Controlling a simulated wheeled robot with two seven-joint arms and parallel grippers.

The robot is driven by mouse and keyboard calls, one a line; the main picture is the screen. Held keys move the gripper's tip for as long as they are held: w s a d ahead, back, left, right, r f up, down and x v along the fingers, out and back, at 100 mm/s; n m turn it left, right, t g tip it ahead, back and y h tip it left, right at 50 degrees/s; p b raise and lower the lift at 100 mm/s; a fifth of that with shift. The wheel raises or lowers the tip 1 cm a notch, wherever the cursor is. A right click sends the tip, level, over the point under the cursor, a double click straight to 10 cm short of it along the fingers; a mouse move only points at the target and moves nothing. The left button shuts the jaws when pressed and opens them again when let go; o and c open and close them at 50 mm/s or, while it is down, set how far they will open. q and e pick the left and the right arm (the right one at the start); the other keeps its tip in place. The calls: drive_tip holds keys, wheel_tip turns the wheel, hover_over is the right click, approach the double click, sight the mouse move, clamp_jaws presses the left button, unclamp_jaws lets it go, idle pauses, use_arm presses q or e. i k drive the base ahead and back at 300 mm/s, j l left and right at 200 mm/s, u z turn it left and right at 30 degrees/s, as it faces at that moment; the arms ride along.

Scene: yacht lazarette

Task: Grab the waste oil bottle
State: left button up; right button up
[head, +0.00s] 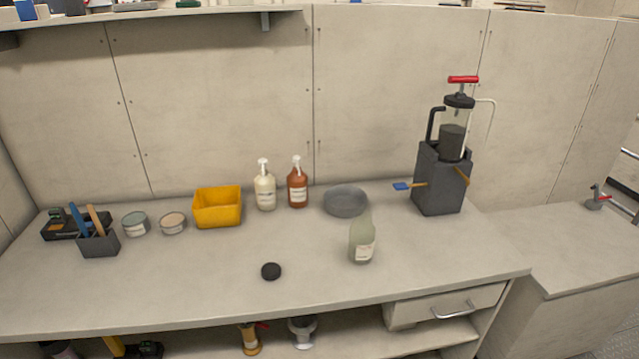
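A translucent pale green bottle (362,240) with a white label stands upright near the front right of the bench; it looks like the waste oil bottle, though its label is too small to read. A small black round cap (271,271) lies on the bench to its left. Two pump bottles, one cream (265,187) and one orange-brown (297,184), stand upright farther back. Neither of my grippers shows in the head view.
The bench (200,290) has clear room around the cap. A grey bowl (346,202) sits just behind the green bottle. A hand-pump device (440,180) stands back right, a yellow bin (217,208) back left. A drawer (445,308) is below the front edge.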

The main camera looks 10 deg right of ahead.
sight(362, 234)
drive_tip(key=i+l+u, duration=0.15)
drive_tip(key=l, duration=0.5)
drive_tip(key=l+u, duration=0.1)
drive_tip(key=l, duration=0.5)
